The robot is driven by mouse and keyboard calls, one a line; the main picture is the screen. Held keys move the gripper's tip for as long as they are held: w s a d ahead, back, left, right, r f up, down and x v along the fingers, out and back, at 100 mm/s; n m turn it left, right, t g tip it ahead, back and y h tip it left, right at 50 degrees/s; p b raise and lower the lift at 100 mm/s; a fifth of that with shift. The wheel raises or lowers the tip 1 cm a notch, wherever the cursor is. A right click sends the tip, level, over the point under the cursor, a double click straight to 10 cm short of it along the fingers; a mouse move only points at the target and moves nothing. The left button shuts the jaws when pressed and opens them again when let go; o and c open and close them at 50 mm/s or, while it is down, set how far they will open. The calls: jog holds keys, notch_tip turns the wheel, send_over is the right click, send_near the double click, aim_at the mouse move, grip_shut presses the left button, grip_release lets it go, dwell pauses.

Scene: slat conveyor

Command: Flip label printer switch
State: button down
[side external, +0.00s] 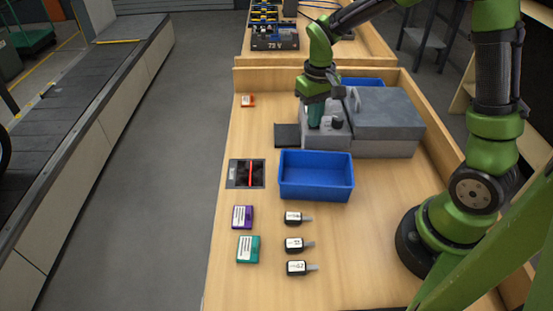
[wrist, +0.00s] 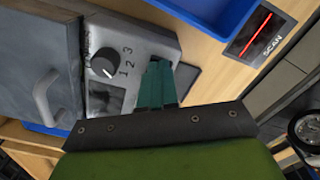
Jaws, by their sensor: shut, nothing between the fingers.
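A grey machine with a sloped control panel, likely the label printer (side external: 340,142), stands on the bench beside a large grey box. In the wrist view its panel (wrist: 150,42) carries a round black knob (wrist: 103,66) with the numbers 1, 2 and 3, and a dark window below it. I cannot make out a separate switch; my fingers cover part of the panel. My gripper (side external: 315,124) is above the panel, with its teal fingers shut and empty. In the wrist view the fingertips (wrist: 160,62) are over the panel's edge, to the right of the knob. Contact cannot be told.
The grey box (side external: 384,115) has a handle (wrist: 48,97). A dark plate (side external: 286,135) adjoins the printer. A blue bin (side external: 316,194), a scanner (side external: 245,174), purple (side external: 242,217) and teal (side external: 248,249) labelled items and several black-and-grey pieces (side external: 298,244) lie nearer. A conveyor (side external: 85,90) runs left.

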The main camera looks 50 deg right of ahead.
jog(key=shift+f, duration=0.3)
jog(key=shift+r, duration=3.55)
jog(key=shift+f, duration=0.2)
jog(key=s+a+r+t+y, duration=0.1)
jog(key=s+a+r+t, duration=0.2)
jog(key=s, duration=0.4)
jog(key=s+a+r+m+t+y, duration=0.1)
jog(key=s+a+r+t, duration=0.3)
jog(key=s+r, duration=0.1)
jog(key=shift+s, duration=0.85)
jog(key=shift+a+r, duration=0.1)
